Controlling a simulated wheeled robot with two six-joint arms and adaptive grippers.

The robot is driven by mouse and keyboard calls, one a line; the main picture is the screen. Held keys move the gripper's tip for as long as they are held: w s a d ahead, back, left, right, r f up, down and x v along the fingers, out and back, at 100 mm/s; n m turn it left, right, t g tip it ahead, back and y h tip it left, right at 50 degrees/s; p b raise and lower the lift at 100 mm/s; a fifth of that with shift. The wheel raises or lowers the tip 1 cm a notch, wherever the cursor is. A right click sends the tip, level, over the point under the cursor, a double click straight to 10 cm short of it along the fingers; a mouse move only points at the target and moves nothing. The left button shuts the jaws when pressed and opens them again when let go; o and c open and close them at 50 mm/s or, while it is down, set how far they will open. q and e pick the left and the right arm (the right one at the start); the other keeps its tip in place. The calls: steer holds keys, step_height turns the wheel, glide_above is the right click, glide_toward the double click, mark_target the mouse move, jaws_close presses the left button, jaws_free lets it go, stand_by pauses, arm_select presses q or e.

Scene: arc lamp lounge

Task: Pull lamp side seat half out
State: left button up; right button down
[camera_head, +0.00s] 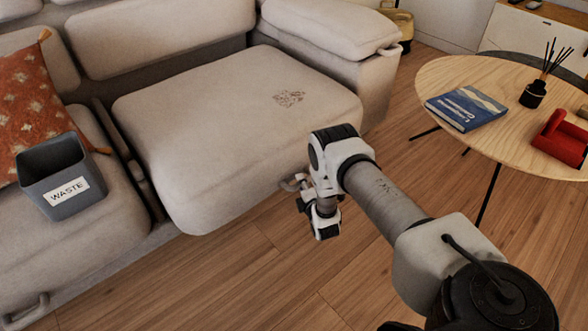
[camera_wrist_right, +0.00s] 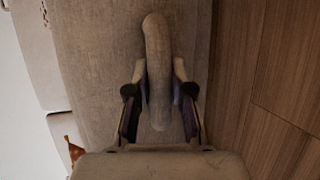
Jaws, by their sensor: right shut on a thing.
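The lamp side seat (camera_head: 225,125) is the beige sofa seat cushion beside the right armrest, with a brownish patterned mark on its top. My right gripper (camera_head: 296,184) is low at the seat's front edge, at a small loop handle there. In the right wrist view, the handle (camera_wrist_right: 158,65) runs between the two fingers (camera_wrist_right: 159,112), which are shut on it from both sides. The seat's fabric front (camera_wrist_right: 95,60) fills the area behind it. My left gripper is in neither view.
A grey waste bin (camera_head: 58,178) and an orange cushion (camera_head: 55,90) are on the left seat. A round wooden table (camera_head: 455,75) with a blue book (camera_head: 466,108), a reed diffuser (camera_head: 533,94) and a red object (camera_head: 562,138) stands at right. Floor (camera_head: 225,285) before the sofa is clear.

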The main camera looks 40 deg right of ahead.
steer(key=c, duration=1)
jaws_free()
steer(key=v, duration=1.2)
steer(key=shift+w, duration=0.1)
